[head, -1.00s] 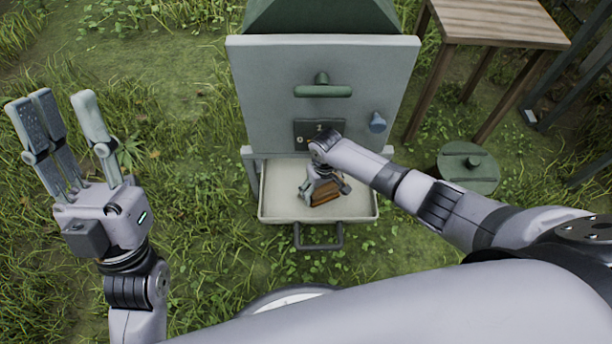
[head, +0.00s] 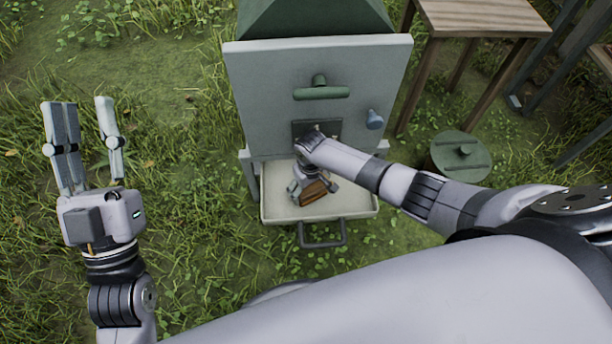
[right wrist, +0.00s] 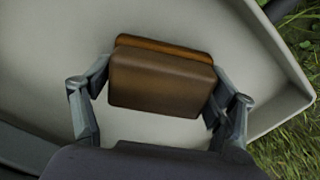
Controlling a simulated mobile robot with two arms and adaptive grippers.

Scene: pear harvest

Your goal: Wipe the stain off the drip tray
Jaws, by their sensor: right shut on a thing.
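The drip tray (head: 350,206) is a pale, shallow tray with a dark front handle, pulled out below the grey-green cabinet. My right gripper (head: 312,189) is over the tray, shut on a brown block-shaped wiper (head: 313,192). In the right wrist view the wiper (right wrist: 160,82) sits between the two fingers (right wrist: 160,98), with a lighter orange-brown layer along its far edge. The tray (right wrist: 190,22) fills most of that view. I see no stain on the visible tray floor; the part under the wiper is hidden. My left gripper (head: 86,150) is raised, open and empty, over the grass at left.
The cabinet front (head: 260,95) has a green handle (head: 321,90) and a blue knob (head: 374,119) above the tray. A green round lidded container (head: 460,160) and a wooden table (head: 480,18) stand at right. Grass is open at left.

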